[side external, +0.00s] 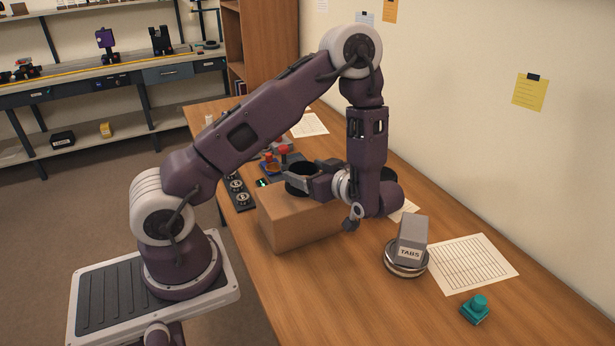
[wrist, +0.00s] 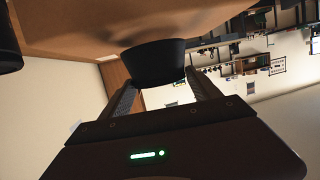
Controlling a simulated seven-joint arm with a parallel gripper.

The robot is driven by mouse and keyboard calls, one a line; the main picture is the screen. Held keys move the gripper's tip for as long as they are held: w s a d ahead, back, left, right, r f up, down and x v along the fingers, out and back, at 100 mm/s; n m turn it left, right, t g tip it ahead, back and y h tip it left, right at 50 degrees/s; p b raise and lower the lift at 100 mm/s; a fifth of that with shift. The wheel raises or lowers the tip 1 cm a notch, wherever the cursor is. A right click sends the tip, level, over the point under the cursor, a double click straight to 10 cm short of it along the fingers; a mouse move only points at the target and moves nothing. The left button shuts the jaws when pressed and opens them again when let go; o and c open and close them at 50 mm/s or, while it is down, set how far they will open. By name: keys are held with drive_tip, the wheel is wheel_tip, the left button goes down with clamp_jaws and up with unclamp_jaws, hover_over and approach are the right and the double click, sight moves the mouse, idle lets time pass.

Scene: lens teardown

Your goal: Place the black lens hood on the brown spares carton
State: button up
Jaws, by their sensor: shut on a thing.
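The black lens hood (side external: 298,176) is a short dark cup shape, partly hidden by my gripper (side external: 312,182) in the side view. My gripper is shut on it, and in the wrist view the hood (wrist: 157,62) sits between the two fingers. The brown spares carton (side external: 300,226) stands on the table, below my gripper. The hood shows over the far part of the carton's top. I cannot tell whether the hood touches the carton. A brown surface (wrist: 85,25) lies against the hood's side in the tilted wrist view.
On the wooden table (side external: 365,285) are a grey TABS block (side external: 412,238) on a round metal-rimmed part, a printed sheet (side external: 465,262), a teal piece (side external: 476,310) and a dark panel with round dials (side external: 238,190). A red-topped item (side external: 284,152) stands behind the carton. The front table is mostly clear.

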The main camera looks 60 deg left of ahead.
drive_tip(key=shift+f, duration=0.55)
drive_tip(key=shift+f, duration=0.1)
drive_tip(key=o, duration=1.3)
drive_tip(key=shift+o, duration=0.2)
